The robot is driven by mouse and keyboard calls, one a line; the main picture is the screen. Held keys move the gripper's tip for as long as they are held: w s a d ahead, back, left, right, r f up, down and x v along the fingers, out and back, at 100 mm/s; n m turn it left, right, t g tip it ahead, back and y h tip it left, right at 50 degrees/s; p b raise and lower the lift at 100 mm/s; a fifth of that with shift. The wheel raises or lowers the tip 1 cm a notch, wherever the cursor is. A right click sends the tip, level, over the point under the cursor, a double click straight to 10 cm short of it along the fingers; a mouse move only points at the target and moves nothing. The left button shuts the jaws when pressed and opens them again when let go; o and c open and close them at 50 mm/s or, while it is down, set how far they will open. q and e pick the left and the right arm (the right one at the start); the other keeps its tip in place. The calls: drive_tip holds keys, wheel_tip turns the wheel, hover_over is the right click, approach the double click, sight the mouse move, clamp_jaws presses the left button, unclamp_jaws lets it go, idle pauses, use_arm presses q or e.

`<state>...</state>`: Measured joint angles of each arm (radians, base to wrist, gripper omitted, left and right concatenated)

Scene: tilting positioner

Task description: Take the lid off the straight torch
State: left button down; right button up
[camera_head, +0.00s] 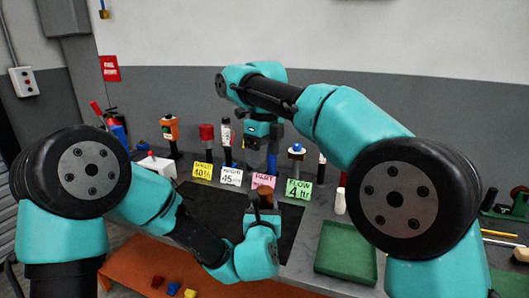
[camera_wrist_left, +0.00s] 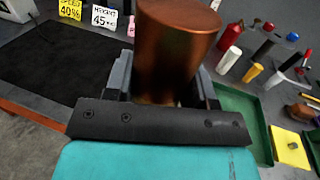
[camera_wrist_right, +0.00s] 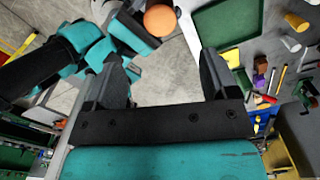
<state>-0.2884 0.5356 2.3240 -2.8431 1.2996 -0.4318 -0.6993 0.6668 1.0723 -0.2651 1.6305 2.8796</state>
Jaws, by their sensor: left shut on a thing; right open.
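A copper-brown cylinder (camera_wrist_left: 175,45) stands in the jaws of my left gripper (camera_wrist_left: 165,95), which is shut on it. In the head view the cylinder (camera_head: 265,196) is small and partly hidden by the left gripper (camera_head: 265,215). In the right wrist view its round orange end (camera_wrist_right: 160,20) faces the camera. I cannot tell whether it is the whole torch or where a lid seam lies. My right gripper (camera_wrist_right: 165,80) is open and empty, apart from the cylinder. In the head view the right gripper (camera_head: 263,160) points down behind and above the cylinder.
A black mat (camera_head: 195,205) lies under the left arm. Coloured cards, including the yellow card (camera_head: 202,170) and green card (camera_head: 298,189), stand behind. Several upright tools line the back. A green tray (camera_head: 345,268) lies right. Small blocks lie on the orange surface (camera_head: 135,265).

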sight(264, 189)
wheel_tip(264, 189, down, 12)
drive_tip(key=shift+r, duration=0.1)
idle(0.5)
drive_tip(key=c, duration=1.1)
drive_tip(key=n, duration=0.5)
idle(0.9)
drive_tip(key=o, duration=1)
